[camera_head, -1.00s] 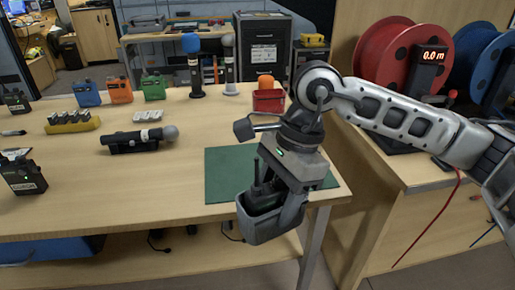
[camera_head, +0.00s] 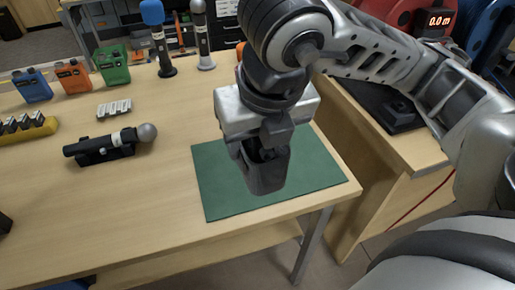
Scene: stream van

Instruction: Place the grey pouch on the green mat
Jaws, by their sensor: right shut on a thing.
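The green mat (camera_head: 225,195) lies flat at the right front corner of the wooden table. My right gripper (camera_head: 268,150) comes in from the upper right, points down over the mat and is shut on the grey pouch (camera_head: 267,182). The pouch is dark grey and upright, with its top partly hidden by the gripper. Its lower end shows against the mat; I cannot tell whether it touches. My left gripper is not in view.
A microphone in a cradle (camera_head: 105,147) lies left of the mat, with a silver battery pack (camera_head: 114,108) behind it. Blue (camera_head: 32,85), orange (camera_head: 72,76) and green (camera_head: 113,65) packs and two upright microphones stand farther back.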

